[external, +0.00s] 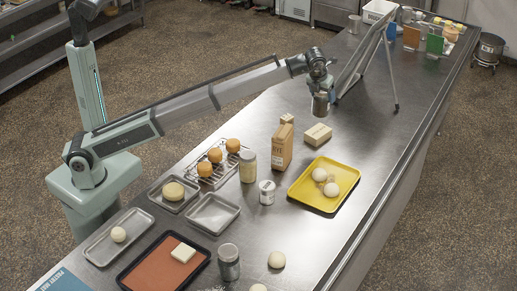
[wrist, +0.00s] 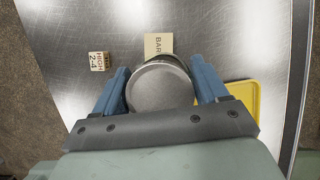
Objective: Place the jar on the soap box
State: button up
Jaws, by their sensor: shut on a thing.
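My gripper (external: 320,88) is shut on a jar (external: 320,105) with a grey top and holds it upright in the air above the steel counter. In the wrist view the jar's round grey lid (wrist: 160,88) sits between the two blue fingers of my gripper (wrist: 163,80). The soap box (external: 318,134) is a small cream box lying flat on the counter, below the jar and apart from it. In the wrist view the soap box (wrist: 158,44), with "BAR" printed on it, shows just beyond the jar. The jar hides part of it.
A brown carton (external: 281,147) and a small box (external: 287,118) stand left of the soap box. A yellow tray (external: 299,191) with dough balls lies in front of it. A tall folding stand (external: 394,80) is behind on the right. The counter right of the soap box is clear.

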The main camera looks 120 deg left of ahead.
jog(key=shift+s+a+r, duration=0.1)
jog(key=shift+s+a, duration=0.2)
jog(key=shift+a, duration=0.3)
jog(key=shift+s+a, duration=0.25)
jog(key=shift+a, duration=0.3)
jog(key=shift+s+a+f, duration=0.1)
jog(key=shift+a+f, duration=0.05)
jog(key=shift+f, duration=4.85)
jog(key=shift+f, duration=0.1)
jog(key=o, duration=1.4)
jog(key=v, duration=1.2)
